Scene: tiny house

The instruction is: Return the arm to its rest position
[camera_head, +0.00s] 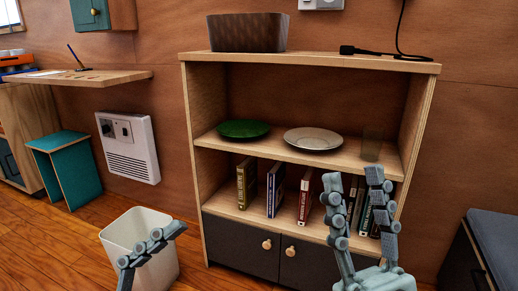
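My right gripper (354,180) points upward in front of the right part of the wooden shelf unit (190,110). Its two fingers stand apart with nothing between them, so it is open and empty. Part of my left gripper (152,246) shows at the lower left, in front of the white bin (112,245). Only a bent finger part of it is clear, and the rest is cut off by the frame's bottom edge. I cannot tell whether it is open or shut.
The shelf holds a green plate (243,129), a white plate (312,138), a clear glass (372,144) and several books (305,196). A dark basket (248,33) stands on top. A teal stool (68,168) is left. A dark cushioned seat (497,240) is right.

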